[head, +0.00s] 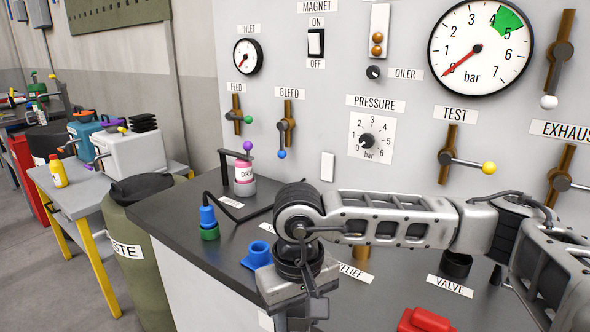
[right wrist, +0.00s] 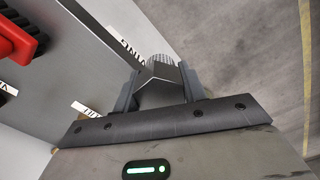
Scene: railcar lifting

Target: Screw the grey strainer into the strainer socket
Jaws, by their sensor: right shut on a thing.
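My right gripper (right wrist: 160,88) is shut on the grey strainer (right wrist: 160,70), whose ribbed round end shows between the fingers in the right wrist view. In the head view my right gripper (head: 298,314) hangs down near the front edge of the dark bench, and the strainer cannot be made out there. I cannot identify the strainer socket; a label beside my right arm is mostly covered. My left gripper is not in view.
On the bench (head: 170,212) stand a blue fitting (head: 257,254), a blue-and-green connector (head: 208,222), a pink DRY bottle (head: 244,176) and a dark cup (head: 456,265) by the VALVE label. A red part (head: 424,321) lies at the front. The gauge panel (head: 300,160) rises behind.

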